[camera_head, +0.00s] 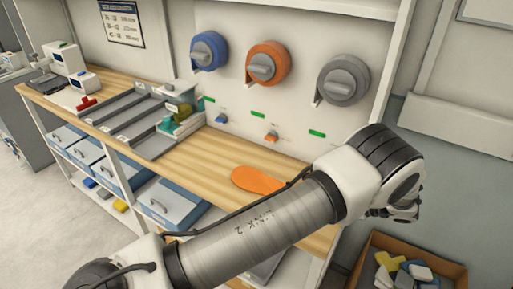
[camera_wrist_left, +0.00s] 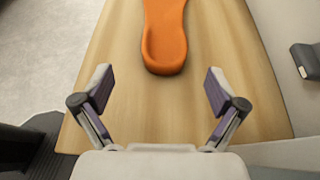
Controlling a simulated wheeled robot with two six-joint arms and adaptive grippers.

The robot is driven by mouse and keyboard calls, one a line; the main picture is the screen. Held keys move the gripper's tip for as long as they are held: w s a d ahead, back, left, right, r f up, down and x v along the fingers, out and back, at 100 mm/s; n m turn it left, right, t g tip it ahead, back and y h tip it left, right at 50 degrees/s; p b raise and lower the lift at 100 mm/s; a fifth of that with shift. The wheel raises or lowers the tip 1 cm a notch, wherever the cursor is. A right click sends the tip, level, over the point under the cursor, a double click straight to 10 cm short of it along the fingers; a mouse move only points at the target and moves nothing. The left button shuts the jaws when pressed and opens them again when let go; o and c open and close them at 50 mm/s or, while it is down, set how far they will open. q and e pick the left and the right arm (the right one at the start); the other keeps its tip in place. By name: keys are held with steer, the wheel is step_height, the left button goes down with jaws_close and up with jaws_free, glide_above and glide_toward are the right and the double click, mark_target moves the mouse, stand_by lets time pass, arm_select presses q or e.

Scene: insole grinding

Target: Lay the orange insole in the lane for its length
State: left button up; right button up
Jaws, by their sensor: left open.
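The orange insole (camera_head: 255,179) lies on the wooden bench top (camera_head: 205,160), partly beside my arm in the head view. In the left wrist view the insole (camera_wrist_left: 165,38) lies lengthwise, its rounded near end just beyond and between my left fingertips. My left gripper (camera_wrist_left: 158,82) is open and empty, with its fingers spread wider than the insole. The grey lanes (camera_head: 128,118) are side by side at the left part of the bench and look empty. My right gripper is in neither view.
Blue, orange and grey wheels (camera_head: 267,63) are mounted on the back wall. A green device (camera_head: 182,117) stands between the lanes and the bare bench. A cardboard box of scraps (camera_head: 400,264) is at lower right. A wall sign (camera_head: 122,23) hangs above the lanes.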

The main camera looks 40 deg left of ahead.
arm_select(q)
steer(key=shift+s+a+f+p, duration=0.1)
steer(key=shift+a+f+p, duration=0.15)
steer(key=shift+a+p, duration=0.3)
steer(key=x, duration=0.2)
steer(key=p+x, duration=0.2)
steer(key=x, duration=0.1)
steer(key=shift+w+a+f, duration=0.25)
steer(key=shift+a+f, duration=0.05)
steer(key=shift+d, duration=0.3)
steer(key=c, duration=1.1)
steer(key=shift+c, duration=1.1)
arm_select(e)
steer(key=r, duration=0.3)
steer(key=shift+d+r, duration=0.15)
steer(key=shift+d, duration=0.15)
arm_select(q)
steer(key=shift+r, duration=0.1)
